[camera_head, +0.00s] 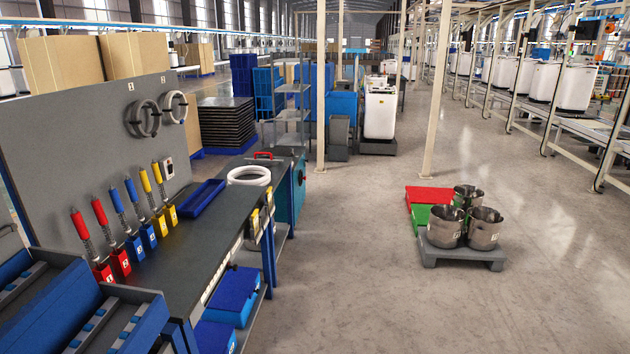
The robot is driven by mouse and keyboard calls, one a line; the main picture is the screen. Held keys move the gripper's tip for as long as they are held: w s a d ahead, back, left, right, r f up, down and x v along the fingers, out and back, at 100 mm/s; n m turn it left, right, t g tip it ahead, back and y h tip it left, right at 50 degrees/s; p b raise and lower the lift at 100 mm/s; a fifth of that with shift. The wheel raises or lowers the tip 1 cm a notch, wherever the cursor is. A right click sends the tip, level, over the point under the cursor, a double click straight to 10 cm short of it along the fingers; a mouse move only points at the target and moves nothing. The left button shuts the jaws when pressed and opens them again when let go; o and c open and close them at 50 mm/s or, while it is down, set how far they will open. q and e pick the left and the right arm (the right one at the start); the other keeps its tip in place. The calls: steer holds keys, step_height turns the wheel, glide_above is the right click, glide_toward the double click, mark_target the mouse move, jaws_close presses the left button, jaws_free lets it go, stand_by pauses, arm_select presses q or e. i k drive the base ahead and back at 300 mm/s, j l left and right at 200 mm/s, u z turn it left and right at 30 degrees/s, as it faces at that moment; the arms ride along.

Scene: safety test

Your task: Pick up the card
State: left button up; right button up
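I cannot pick out a card for certain. A small pale panel (167,168) with a dark patch is on the grey upright board above the workbench; I cannot tell whether it is a card or a fixed device. Small yellow and white tags (255,222) show at the bench's right edge, too small to read. Neither of my grippers is in view.
The dark workbench (205,250) fills the left side, with red, blue and yellow handled tools along the board and a blue tray (201,198). Metal pots (485,231) stand on a grey platform (462,254) at right. Open floor lies between.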

mark_target(256, 223)
steer(key=i+u, duration=0.25)
steer(key=i, duration=0.25)
steer(key=i+l+u, duration=0.2)
steer(key=i, duration=0.3)
steer(key=i+l+u, duration=0.25)
steer(key=i, duration=0.2)
steer(key=i+l+u, duration=0.25)
steer(key=i+l, duration=0.1)
steer(key=i, duration=0.1)
